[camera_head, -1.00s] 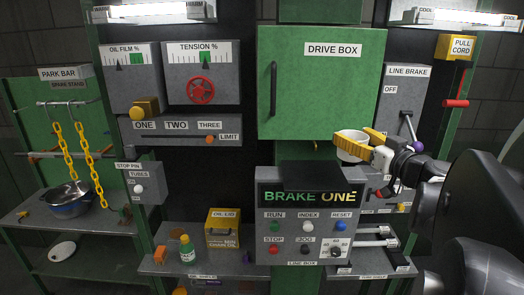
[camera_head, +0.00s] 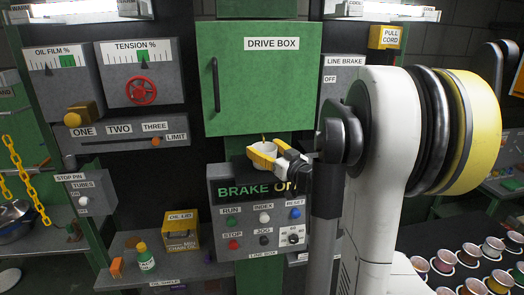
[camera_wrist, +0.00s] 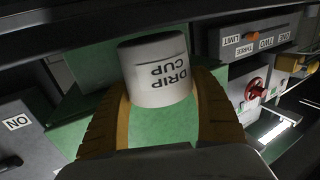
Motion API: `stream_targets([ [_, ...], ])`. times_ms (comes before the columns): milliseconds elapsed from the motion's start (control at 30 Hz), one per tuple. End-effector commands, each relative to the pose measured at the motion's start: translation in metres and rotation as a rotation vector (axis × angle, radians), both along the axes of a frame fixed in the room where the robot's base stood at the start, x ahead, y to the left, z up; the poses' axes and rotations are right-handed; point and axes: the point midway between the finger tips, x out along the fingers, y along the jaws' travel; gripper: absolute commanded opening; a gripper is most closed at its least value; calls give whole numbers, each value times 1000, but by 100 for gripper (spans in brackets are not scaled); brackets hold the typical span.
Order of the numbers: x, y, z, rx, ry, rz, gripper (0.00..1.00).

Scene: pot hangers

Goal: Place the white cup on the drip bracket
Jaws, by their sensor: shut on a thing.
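I cannot make out the drip bracket.
The line brake box (camera_head: 343,80) is to the right, partly behind my arm. A shelf with an oil box (camera_head: 179,232) and a green bottle (camera_head: 145,258) is at lower left.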

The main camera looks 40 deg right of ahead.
Motion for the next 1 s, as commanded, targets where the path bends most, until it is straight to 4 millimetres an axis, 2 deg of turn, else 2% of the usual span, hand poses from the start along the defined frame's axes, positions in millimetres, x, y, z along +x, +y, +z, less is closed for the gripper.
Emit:
stream_targets([
  [433,0,0,-10,0,0,0,41],
  [467,0,0,-9,0,0,0,80],
  [500,0,0,-8,0,0,0,92],
  [533,0,0,-8,0,0,0,94],
  [900,0,0,-3,0,0,0,94],
  [1000,-15,2,-5,0,0,-2,94],
])
